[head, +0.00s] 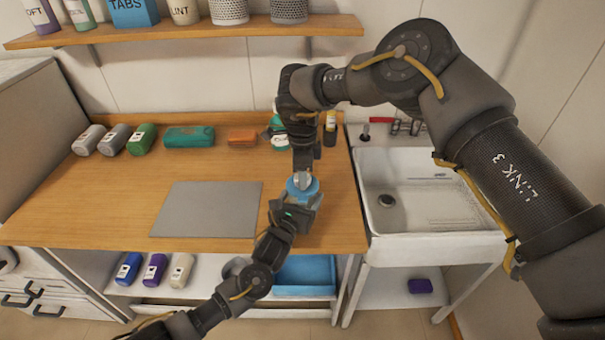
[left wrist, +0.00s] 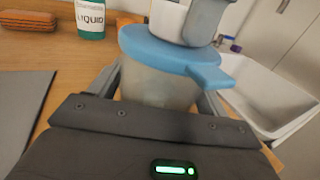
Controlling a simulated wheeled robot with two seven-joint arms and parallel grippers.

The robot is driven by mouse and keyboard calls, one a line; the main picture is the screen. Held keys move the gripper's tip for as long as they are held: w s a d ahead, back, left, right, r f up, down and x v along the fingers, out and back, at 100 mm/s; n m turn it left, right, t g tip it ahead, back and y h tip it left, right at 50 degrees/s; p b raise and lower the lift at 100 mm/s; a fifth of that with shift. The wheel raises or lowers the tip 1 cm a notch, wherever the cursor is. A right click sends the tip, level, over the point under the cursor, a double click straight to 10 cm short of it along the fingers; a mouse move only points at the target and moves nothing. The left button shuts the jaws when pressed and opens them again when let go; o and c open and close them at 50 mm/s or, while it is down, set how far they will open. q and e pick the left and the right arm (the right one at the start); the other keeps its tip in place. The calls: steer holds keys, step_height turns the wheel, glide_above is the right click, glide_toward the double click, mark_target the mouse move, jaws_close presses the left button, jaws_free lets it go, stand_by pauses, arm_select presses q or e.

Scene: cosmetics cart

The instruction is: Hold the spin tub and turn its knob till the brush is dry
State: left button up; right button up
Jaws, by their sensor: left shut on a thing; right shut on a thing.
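The spin tub (left wrist: 160,84) has a translucent body and a blue lid (left wrist: 168,46). It stands on the wooden counter near the front right, and its blue lid also shows in the head view (head: 311,187). My left gripper (head: 297,203) is shut on the tub's body from the front, one finger on each side. My right gripper (head: 302,177) comes down from above and is shut on the pale knob (head: 301,182) on top of the lid. The knob is mostly hidden by the fingers. The brush is not visible.
A grey mat (head: 207,209) lies left of the tub. Bottles (head: 142,139), a green case (head: 189,137) and an orange thing (head: 242,138) line the counter's back. A white sink (head: 425,190) stands to the right. A shelf (head: 180,32) hangs above.

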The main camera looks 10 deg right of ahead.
steer(key=o, duration=1)
steer(key=shift+r, duration=0.1)
step_height(320, 180, up, 12)
steer(key=shift+f, duration=0.1)
